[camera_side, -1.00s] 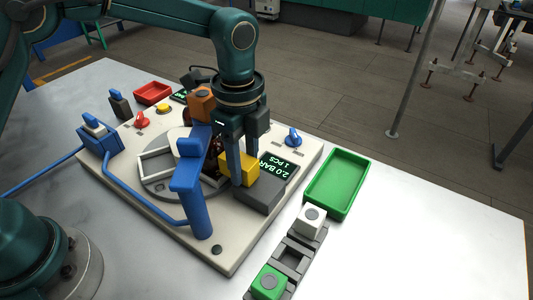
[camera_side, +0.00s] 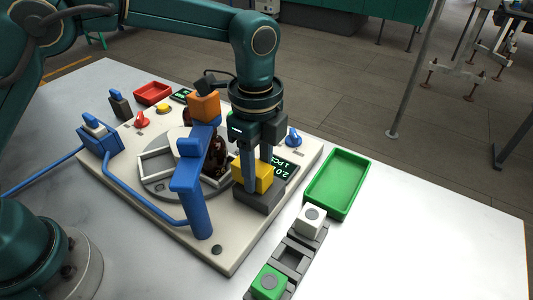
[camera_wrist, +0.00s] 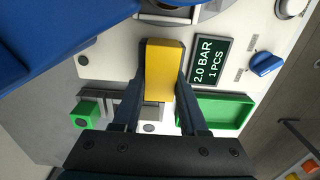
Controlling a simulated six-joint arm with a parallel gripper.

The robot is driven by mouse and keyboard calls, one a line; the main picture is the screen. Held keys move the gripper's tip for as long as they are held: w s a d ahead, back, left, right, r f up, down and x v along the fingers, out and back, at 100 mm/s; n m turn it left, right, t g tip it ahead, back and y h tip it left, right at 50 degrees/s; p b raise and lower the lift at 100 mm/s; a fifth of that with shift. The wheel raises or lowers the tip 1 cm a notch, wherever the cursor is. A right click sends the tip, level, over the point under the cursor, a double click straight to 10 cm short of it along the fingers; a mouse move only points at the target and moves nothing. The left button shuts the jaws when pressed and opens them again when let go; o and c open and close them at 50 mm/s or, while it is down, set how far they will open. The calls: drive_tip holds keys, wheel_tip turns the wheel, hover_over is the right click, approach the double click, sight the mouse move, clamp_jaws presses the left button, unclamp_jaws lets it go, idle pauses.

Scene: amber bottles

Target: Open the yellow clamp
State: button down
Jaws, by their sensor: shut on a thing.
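The yellow clamp (camera_side: 254,177) is a yellow block on a dark grey base (camera_side: 259,200), at the right front of the light machine plate. My gripper (camera_side: 256,180) points down over it with one finger on each side. In the wrist view my gripper (camera_wrist: 160,104) is shut on the yellow clamp (camera_wrist: 164,70), which lies between the two fingers. A brown bottle (camera_side: 216,152) stands just left of the clamp, partly hidden by the blue post and my gripper.
A blue post with an arm (camera_side: 190,185) stands close left of my gripper, with an orange block (camera_side: 204,106) behind it. A green tray (camera_side: 338,184), a grey rack (camera_side: 290,258) and a display (camera_wrist: 210,60) lie nearby. The table's right side is clear.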

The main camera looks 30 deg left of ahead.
sight(262, 170)
drive_tip(key=shift+d, duration=0.45)
drive_tip(key=shift+c, duration=2.2)
unclamp_jaws()
drive_tip(key=shift+a, duration=0.1)
drive_tip(key=shift+r, duration=2.6)
